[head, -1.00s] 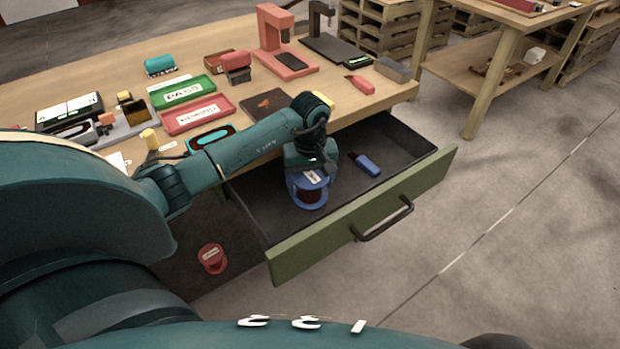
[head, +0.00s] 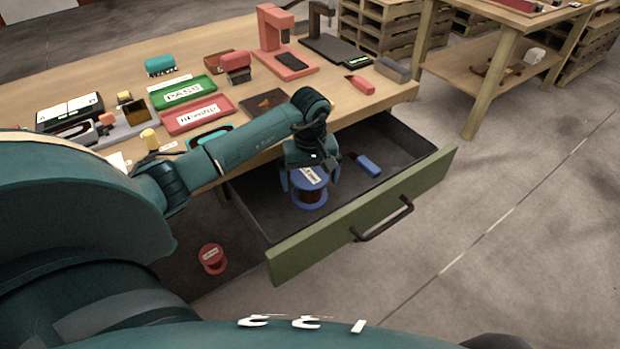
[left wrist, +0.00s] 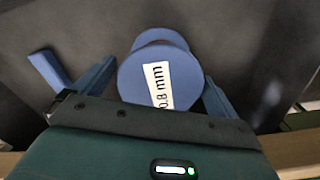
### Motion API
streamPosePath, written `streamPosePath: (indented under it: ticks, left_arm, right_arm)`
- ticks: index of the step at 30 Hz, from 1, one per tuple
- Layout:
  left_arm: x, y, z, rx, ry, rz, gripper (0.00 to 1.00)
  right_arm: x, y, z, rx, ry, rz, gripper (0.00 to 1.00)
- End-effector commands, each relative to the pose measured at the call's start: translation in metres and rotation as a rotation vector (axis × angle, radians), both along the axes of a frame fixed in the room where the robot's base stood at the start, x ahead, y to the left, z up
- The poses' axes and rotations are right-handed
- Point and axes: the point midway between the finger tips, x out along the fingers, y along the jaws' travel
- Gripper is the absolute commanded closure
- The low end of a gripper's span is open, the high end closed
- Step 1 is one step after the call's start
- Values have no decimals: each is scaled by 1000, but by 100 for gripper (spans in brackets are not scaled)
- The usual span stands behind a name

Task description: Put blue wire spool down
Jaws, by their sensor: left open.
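The blue wire spool (head: 310,192) stands on the floor of the open drawer (head: 262,222), with a white label on top. In the left wrist view the spool (left wrist: 187,75) shows its label reading 0.8 mm. My left gripper (head: 309,178) is open just above and around the spool, one finger on each side. In the left wrist view its fingers (left wrist: 155,90) are spread apart with the spool between them. I cannot tell whether either finger touches it. My right gripper is not in view.
A blue-handled tool (head: 367,165) lies in the drawer right of the spool. The drawer's green front (head: 365,222) has a dark handle. A red spool (head: 212,258) lies below, left of the drawer. The workbench above holds a green tray (head: 184,92) and a red tray (head: 198,114).

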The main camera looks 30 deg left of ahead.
Motion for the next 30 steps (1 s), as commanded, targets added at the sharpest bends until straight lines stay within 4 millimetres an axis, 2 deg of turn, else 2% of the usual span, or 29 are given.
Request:
streamPosePath:
  ticks: [9,15,20,30]
  left_arm:
    - [1,1,69,4,-5,-1,3]
    - [1,1,100,2,-2,0,3]
    - [0,1,110,1,-1,1,3]
    - [0,1,111,1,1,0,3]
  right_arm:
    - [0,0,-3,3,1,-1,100]
    - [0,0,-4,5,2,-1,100]
    - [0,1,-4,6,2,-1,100]
    - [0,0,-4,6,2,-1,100]
